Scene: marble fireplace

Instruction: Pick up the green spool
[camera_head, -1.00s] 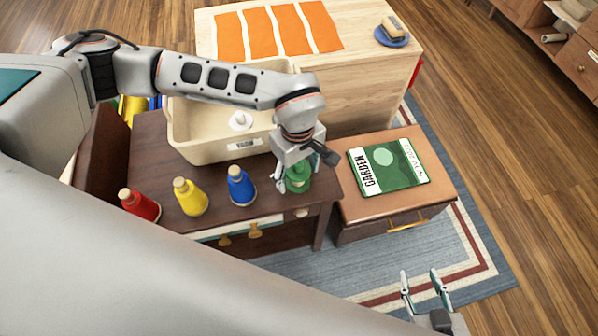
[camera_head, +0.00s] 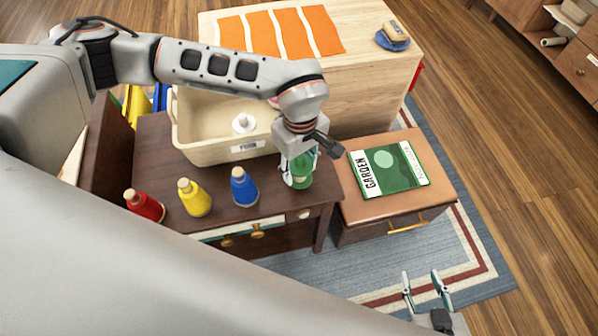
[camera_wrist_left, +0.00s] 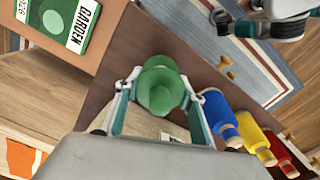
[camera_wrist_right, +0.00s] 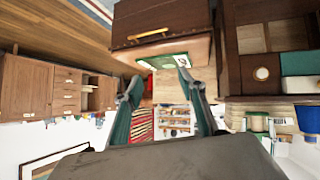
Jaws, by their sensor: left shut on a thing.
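The green spool (camera_head: 301,177) stands at the right end of the dark wooden desk in the head view. My left gripper (camera_head: 300,170) points down over it with its fingers on either side. In the left wrist view the spool (camera_wrist_left: 160,88) sits between the fingers of my left gripper (camera_wrist_left: 155,95), which is shut on it. Whether the spool's base touches the desk is hard to tell. My right gripper (camera_head: 426,285) is open and empty at the lower right of the head view, and its spread fingers show in the right wrist view (camera_wrist_right: 160,85).
Blue (camera_head: 242,187), yellow (camera_head: 194,198) and red (camera_head: 145,205) spools stand left of the green one on the desk (camera_head: 157,148). A cream bin (camera_head: 192,142) is behind them. A garden book (camera_head: 390,168) lies on the low brown cabinet (camera_head: 352,208) to the right.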

